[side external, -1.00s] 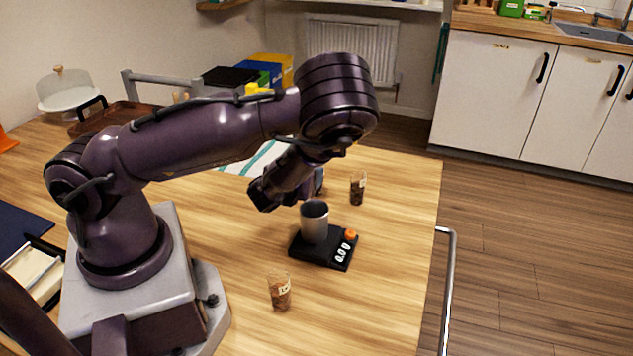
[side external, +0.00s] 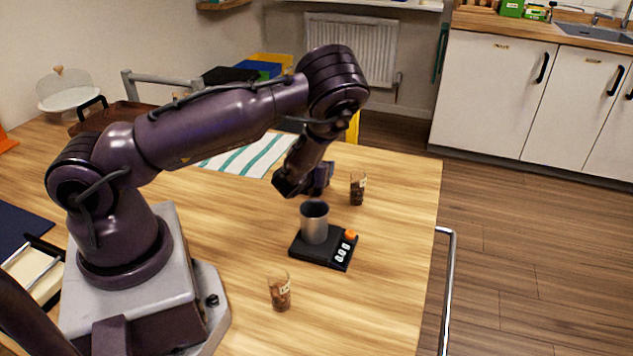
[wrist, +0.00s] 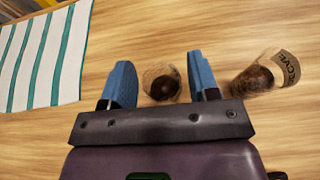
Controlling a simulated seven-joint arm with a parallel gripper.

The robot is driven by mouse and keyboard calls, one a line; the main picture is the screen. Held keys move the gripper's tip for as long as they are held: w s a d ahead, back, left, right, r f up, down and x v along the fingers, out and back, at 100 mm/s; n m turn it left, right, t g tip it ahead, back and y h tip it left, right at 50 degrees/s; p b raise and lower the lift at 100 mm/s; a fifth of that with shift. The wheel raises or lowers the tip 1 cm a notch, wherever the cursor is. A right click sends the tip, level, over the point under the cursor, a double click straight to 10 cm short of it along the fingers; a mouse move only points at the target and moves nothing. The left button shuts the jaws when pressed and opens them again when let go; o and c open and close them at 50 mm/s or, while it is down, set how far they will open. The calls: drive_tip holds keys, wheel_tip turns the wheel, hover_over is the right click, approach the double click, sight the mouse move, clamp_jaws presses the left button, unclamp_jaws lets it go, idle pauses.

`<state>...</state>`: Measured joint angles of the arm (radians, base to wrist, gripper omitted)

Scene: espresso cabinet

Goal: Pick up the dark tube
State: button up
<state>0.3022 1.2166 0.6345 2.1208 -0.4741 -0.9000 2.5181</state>
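In the wrist view, a small clear glass tube with dark contents (wrist: 162,82) stands between the two blue fingers of my gripper (wrist: 161,80). The fingers are open, with a gap on either side of the tube. A second glass tube with dark brown contents and a pale label (wrist: 268,74) is just right of the right finger; what looks like the same tube stands right of my gripper in the side view (side external: 357,189). A third tube with lighter brown contents (side external: 280,291) is at the front. In the side view my gripper (side external: 320,180) hides the tube between its fingers.
A grey metal cup (side external: 314,223) stands on a black scale (side external: 323,249), in front of my gripper. A green-striped white cloth (side external: 248,158) lies behind it. The table's right edge is a short way beyond the second tube.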

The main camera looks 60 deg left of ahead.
drive_tip(key=c, duration=0.8)
drive_tip(key=shift+o, duration=0.2)
wheel_tip(320, 180, up, 9)
drive_tip(key=w+d+r+m+t+h, duration=0.2)
drive_tip(key=d+r+m+h, duration=0.1)
drive_tip(key=d, duration=0.7)
drive_tip(key=w+d+r+m+t+h, duration=0.1)
drive_tip(key=d+r+m+h, duration=0.3)
drive_tip(key=d, duration=0.7)
drive_tip(key=shift+w+r+m+t+h, duration=0.15)
drive_tip(key=shift+w+m+t+h, duration=0.35)
drive_tip(key=shift+m+h, duration=0.6)
drive_tip(key=shift+s, duration=0.1)
drive_tip(key=shift+a, duration=0.15)
